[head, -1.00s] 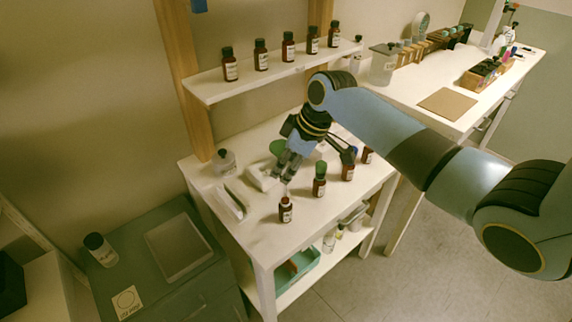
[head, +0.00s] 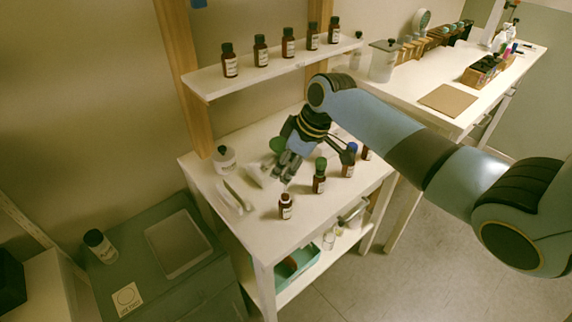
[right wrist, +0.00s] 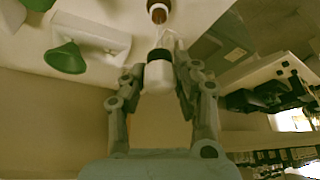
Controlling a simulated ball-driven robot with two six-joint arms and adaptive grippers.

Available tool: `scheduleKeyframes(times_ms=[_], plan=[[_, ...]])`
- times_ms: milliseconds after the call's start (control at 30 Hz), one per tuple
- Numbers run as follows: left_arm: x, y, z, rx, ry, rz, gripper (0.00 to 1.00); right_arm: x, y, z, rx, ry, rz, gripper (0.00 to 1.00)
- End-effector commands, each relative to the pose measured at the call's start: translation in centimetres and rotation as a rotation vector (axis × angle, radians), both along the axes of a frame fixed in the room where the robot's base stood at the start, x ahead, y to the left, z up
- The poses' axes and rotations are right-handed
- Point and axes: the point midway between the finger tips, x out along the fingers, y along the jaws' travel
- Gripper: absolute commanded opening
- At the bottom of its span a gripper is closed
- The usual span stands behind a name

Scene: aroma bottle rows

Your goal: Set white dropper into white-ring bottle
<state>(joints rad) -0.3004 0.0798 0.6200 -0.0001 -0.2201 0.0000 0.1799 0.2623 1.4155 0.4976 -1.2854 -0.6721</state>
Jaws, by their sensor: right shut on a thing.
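The white-ring bottle (head: 286,208) is a small brown bottle with a pale label and a white ring at its neck, upright near the front of the white table. In the right wrist view its brown neck (right wrist: 158,13) shows at the top edge. My right gripper (head: 285,178) is just above and behind this bottle. It is shut on the white dropper (right wrist: 158,77), which has a white bulb and a dark collar. The clear stem extends from the collar toward the bottle; its tip is hard to make out, and the dropper looks apart from the neck. My left gripper is not in view.
A green-capped bottle (head: 320,176) and a blue-capped bottle (head: 349,160) stand right of the white-ring bottle. A green funnel-like piece (right wrist: 66,58) lies beside a white holder (right wrist: 92,37). A clear jar (head: 224,160) stands at the back left. Several bottles line the shelf (head: 208,88).

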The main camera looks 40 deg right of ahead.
Motion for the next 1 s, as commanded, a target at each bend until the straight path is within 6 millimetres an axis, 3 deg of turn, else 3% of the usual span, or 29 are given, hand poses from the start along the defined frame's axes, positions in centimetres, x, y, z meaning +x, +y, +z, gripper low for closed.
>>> scheduleKeyframes(times_ms=[1000], plan=[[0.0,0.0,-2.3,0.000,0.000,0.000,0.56,0.0,0.0,-3.7,-0.001,-0.002,0.001,0.21]])
